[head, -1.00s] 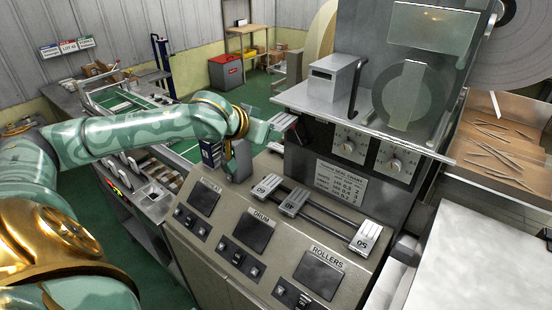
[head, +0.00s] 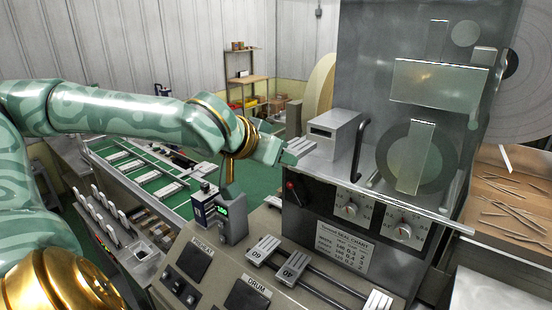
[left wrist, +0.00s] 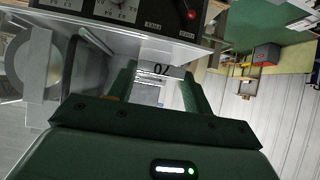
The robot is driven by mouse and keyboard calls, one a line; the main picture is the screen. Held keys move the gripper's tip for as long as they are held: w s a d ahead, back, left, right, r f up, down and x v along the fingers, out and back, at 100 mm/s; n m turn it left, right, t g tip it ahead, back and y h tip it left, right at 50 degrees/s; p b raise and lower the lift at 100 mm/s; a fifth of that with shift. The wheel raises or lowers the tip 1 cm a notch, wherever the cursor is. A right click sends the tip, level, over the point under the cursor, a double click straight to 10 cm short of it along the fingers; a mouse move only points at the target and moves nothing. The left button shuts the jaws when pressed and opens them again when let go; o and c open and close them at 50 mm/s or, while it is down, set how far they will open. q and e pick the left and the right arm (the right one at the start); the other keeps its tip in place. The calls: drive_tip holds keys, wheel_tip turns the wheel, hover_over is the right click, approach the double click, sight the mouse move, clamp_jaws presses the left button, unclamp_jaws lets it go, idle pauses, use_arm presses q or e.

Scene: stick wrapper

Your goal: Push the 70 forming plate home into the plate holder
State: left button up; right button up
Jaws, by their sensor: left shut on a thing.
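My left gripper (head: 284,154) is shut on a pale metal plate (head: 301,146) at the left end of the machine's shelf. In the left wrist view the plate (left wrist: 150,90) sits between the two green fingers of the gripper (left wrist: 158,82) and bears the number 70. A grey box (head: 334,135) with a dark slot in its front stands on the shelf, just right of the plate. It may be the plate holder; I cannot tell for sure. The plate appears outside its slot. My right gripper is not in view.
A metal shelf edge (head: 415,208) runs along the machine above the dial panel (head: 352,208). A black curved handle (head: 361,150) rises right of the box. Sliding blocks marked with numbers (head: 264,250) sit on the sloped console. A small dark-blue device (head: 203,207) stands left of them.

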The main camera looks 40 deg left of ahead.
sight(301, 143)
use_arm(q)
drive_tip(key=w+p, duration=0.1)
drive_tip(key=w, duration=0.2)
drive_tip(key=shift+a, duration=0.2)
drive_tip(key=shift+w+a, duration=0.1)
drive_tip(key=shift+w, duration=0.5)
drive_tip(key=shift+w+r, duration=0.1)
drive_tip(key=shift+w, duration=0.45)
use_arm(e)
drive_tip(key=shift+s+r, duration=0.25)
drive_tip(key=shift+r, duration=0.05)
use_arm(q)
drive_tip(key=shift+w+b, duration=0.65)
drive_tip(key=shift+w, duration=0.45)
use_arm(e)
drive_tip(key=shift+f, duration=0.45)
use_arm(q)
drive_tip(key=shift+w+a+b, duration=0.15)
drive_tip(key=shift+w, duration=0.95)
drive_tip(key=shift+w+a+b, duration=0.15)
drive_tip(key=shift+w, duration=0.9)
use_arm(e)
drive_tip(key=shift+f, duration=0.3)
